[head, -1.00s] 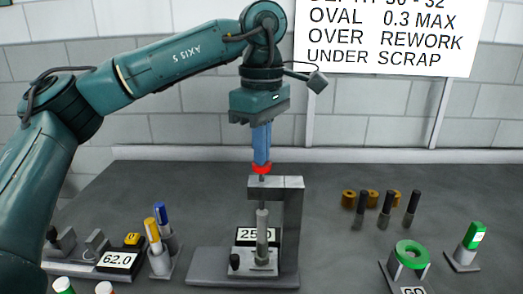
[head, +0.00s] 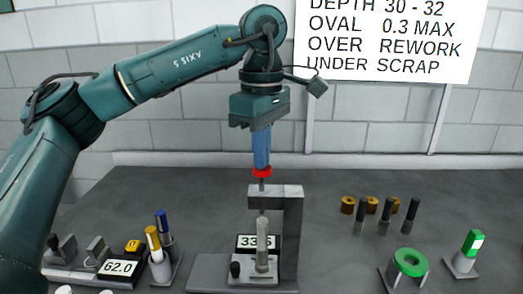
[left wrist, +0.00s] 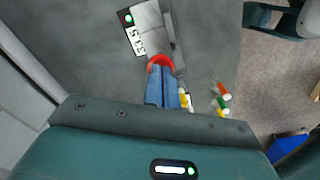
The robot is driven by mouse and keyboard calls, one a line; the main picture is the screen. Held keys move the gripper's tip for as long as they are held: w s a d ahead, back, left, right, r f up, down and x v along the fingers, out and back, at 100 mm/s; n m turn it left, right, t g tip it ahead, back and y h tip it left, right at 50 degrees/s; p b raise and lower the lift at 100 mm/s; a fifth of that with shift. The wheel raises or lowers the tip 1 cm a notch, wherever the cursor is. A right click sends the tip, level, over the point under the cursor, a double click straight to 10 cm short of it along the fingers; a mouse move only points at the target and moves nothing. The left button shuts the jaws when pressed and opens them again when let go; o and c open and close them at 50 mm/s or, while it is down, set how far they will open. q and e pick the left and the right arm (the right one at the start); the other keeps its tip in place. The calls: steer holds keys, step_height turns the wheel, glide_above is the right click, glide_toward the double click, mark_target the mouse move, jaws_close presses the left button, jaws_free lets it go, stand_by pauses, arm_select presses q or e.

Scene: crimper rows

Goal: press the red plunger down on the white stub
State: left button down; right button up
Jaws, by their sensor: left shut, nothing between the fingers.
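The red plunger (head: 262,172) is the red cap on a thin dark rod above the grey press frame (head: 291,235); it also shows in the left wrist view (left wrist: 160,62). The pale stub (head: 262,234) stands upright below it in the press, in line with the rod. My left gripper (head: 261,166) has its blue fingers shut and empty, pointing down at the cap's top. In both views the tips meet the red cap, but whether they press on it I cannot tell. The display behind the stub appears to read 33.5. My right gripper is not in view.
Left of the press stand blue and yellow markers (head: 153,241) and a block with a 62.0 display (head: 117,267). On the right are dark pegs (head: 387,217), brass rings (head: 348,205), a green ring on a stand (head: 410,262) and a green-and-white piece (head: 473,243). A wall sign hangs behind.

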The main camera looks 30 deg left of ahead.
arm_select(q)
steer(key=shift+r+p, duration=0.6)
steer(key=shift+r, duration=0.35)
steer(key=shift+r+p, duration=0.55)
steer(key=shift+r, duration=0.1)
step_height(320, 180, up, 2)
steer(key=shift+r+p, duration=0.1)
steer(key=shift+p, duration=0.8)
steer(key=shift+r+p, duration=0.85)
steer(key=shift+r, duration=0.1)
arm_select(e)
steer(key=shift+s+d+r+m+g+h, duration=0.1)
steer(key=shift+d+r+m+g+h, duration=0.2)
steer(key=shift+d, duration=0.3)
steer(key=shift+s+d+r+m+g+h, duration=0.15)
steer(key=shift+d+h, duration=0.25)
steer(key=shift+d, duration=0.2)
